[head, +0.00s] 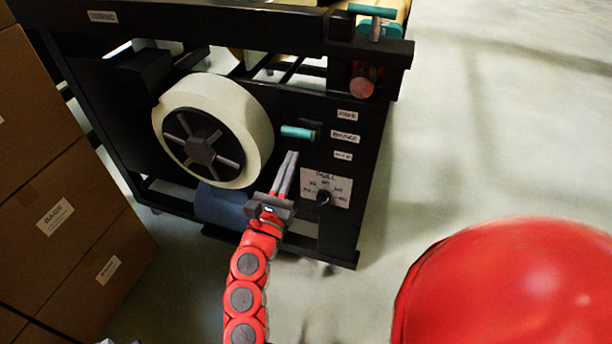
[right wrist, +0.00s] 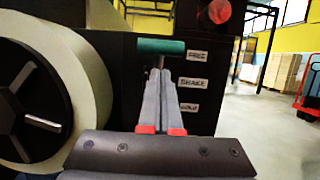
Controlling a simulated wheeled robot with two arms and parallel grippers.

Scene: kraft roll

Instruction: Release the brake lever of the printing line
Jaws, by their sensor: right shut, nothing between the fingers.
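The brake lever (head: 298,132) has a teal bar handle and sticks out of the black front panel, right of the paper roll. It also shows in the right wrist view as a teal bar (right wrist: 160,47) on a thin stem. Text labels stand beside it; one in the right wrist view reads FREE (right wrist: 197,55) and one reads BRAKE (right wrist: 195,83). My right gripper (head: 291,155) is shut and empty, its fingertips just below the handle. In the right wrist view the fingertips (right wrist: 160,73) point at the stem; I cannot tell whether they touch it. My left gripper is not in view.
The white paper roll (head: 262,125) is close left of my right gripper. A red round button (head: 363,86) is above. Cardboard boxes (head: 75,170) stand left. The floor right of the machine is clear.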

